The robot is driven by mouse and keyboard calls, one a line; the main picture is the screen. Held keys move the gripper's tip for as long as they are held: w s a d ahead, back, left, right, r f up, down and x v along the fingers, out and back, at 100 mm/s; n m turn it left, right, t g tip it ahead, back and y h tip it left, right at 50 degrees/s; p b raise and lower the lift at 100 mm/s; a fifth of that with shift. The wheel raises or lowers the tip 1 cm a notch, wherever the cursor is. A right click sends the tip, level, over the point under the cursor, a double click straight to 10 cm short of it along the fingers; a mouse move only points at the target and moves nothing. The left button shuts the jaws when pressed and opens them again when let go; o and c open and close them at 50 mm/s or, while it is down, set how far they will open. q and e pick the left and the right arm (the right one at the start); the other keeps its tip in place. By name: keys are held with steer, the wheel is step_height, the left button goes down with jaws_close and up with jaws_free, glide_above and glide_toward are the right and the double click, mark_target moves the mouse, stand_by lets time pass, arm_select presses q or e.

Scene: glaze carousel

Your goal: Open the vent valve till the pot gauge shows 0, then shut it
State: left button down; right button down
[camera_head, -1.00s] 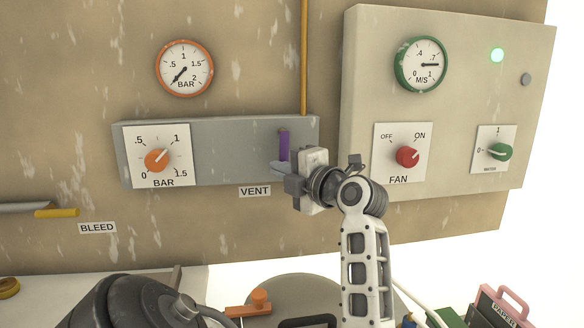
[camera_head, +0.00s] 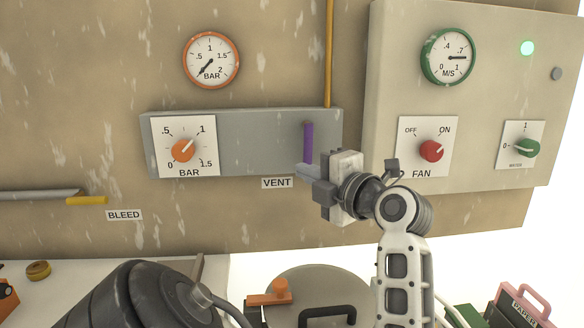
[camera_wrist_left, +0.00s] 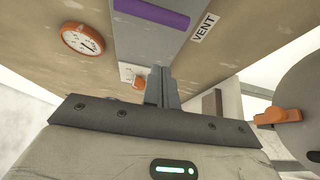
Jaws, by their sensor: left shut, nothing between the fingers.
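The vent valve's purple lever (camera_head: 308,143) stands upright on the grey wall panel (camera_head: 255,135), above the VENT label (camera_head: 277,183). It also shows as a purple bar in the left wrist view (camera_wrist_left: 152,13). The orange-rimmed BAR gauge (camera_head: 211,60) has its needle pointing down-left, at the low end of its scale, near 0. My left gripper (camera_head: 303,171) is shut and empty, just below the lever's lower end; whether it touches the lever cannot be told. Its closed fingers show in the left wrist view (camera_wrist_left: 162,85). My right gripper is not in view.
An orange BAR knob (camera_head: 183,150) is on the panel's left. A red FAN knob (camera_head: 431,151) and a green-rimmed gauge (camera_head: 447,57) are on the cabinet at right. A yellow-ended BLEED lever (camera_head: 86,200) is at left. A grey pot lid (camera_head: 340,283) is below.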

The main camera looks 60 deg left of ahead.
arm_select(q)
steer(key=d, duration=0.3)
steer(key=shift+w+d, duration=0.2)
steer(key=shift+d, duration=0.1)
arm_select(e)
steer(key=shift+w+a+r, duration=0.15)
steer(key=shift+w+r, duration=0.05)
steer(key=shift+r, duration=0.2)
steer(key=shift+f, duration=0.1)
